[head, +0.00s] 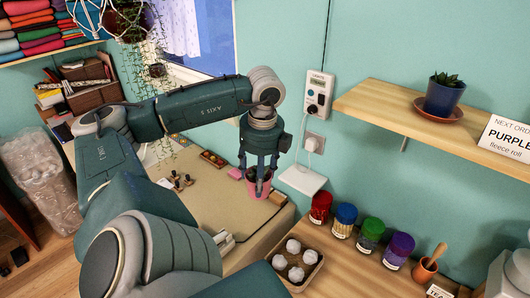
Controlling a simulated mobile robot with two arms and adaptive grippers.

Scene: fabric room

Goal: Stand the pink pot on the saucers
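The pink pot (258,194) is near the right end of the beige worktop, close to the wall. My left gripper (260,178) points down at the pot, with its fingers at the rim and partly in front of it. I cannot tell whether the fingers press on the pot or are only around it, or whether the pot touches the worktop. A terracotta saucer (457,116) is under a blue pot (443,96) with a succulent on the wooden wall shelf. No saucers show clearly on the worktop. My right gripper is not in view.
A small red tray (213,159) and small dark items (181,181) lie on the worktop (205,202). Several coloured jars (371,234) and a carton of white balls (297,263) stand on the front wooden surface.

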